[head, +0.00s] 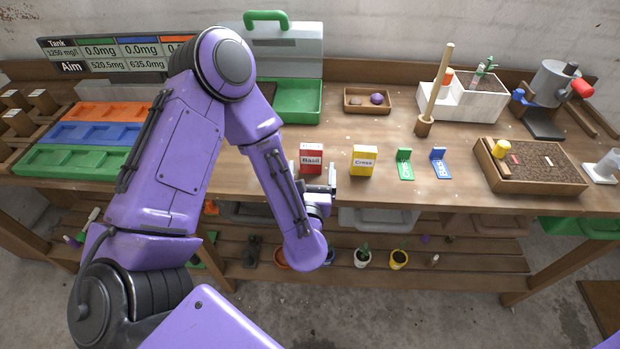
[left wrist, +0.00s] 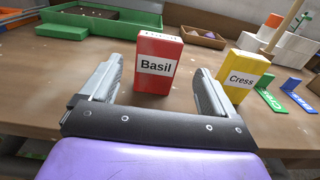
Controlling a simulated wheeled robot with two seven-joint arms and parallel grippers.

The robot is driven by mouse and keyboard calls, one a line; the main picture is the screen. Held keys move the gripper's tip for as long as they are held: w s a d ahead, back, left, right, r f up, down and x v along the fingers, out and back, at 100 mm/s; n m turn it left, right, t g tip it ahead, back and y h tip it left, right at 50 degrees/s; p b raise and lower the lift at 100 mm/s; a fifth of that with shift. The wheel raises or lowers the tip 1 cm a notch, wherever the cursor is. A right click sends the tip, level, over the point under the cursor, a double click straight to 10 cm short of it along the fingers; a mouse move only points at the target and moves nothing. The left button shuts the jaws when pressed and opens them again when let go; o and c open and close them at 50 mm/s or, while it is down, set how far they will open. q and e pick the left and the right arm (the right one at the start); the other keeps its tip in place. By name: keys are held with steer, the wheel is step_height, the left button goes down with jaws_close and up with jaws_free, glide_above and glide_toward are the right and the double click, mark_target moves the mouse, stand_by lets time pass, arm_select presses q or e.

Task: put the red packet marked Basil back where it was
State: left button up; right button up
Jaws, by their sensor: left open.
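The red packet marked Basil (head: 311,157) stands upright near the front edge of the wooden bench. In the left wrist view the Basil packet (left wrist: 157,62) stands ahead of and between the spread fingers. My left gripper (head: 328,180) is at the bench's front edge, close to the packet. In the left wrist view my left gripper (left wrist: 155,92) is open, with nothing clearly held. Whether a finger touches the packet cannot be told. My right gripper does not show.
A yellow Cress packet (head: 363,160) stands just right of Basil. Green (head: 404,164) and blue (head: 440,163) label stands are farther right. A green tray (head: 316,101) and a small wooden tray (head: 388,106) lie behind. Bare bench lies between Basil and these trays.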

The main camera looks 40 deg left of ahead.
arm_select(q)
steer(key=shift+b+v, duration=0.6)
steer(key=shift+v, duration=1.6)
